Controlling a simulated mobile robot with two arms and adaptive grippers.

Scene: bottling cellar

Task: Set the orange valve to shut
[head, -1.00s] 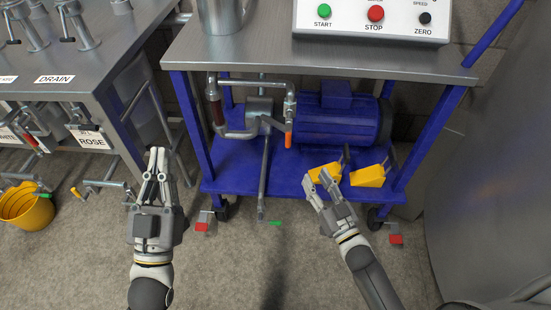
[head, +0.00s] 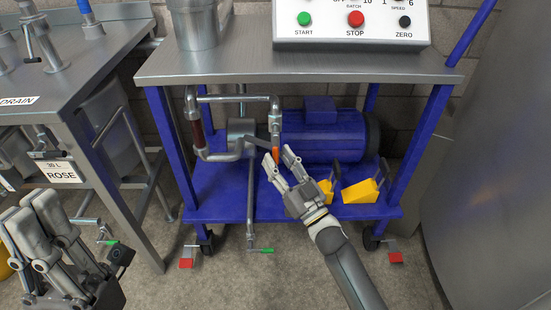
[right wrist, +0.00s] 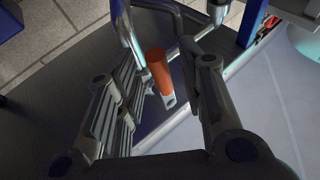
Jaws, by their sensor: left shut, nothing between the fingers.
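The orange valve handle (head: 276,155) hangs from the pipework on the blue cart, left of the blue motor. It points down. My right gripper (head: 278,156) is open with its fingertips at the handle. In the right wrist view the orange handle (right wrist: 159,70) shows between the two spread fingers; I cannot tell whether either finger touches it. My left gripper (head: 30,222) is shut and empty at the lower left, well away from the valve.
The blue motor (head: 325,135) stands right of the valve. Yellow wedges (head: 360,191) lie on the cart's lower deck. The steel cart top (head: 300,66) overhangs the valve. A steel table (head: 85,75) with a ROSE label stands at left. A green-handled pipe (head: 250,215) runs down in front.

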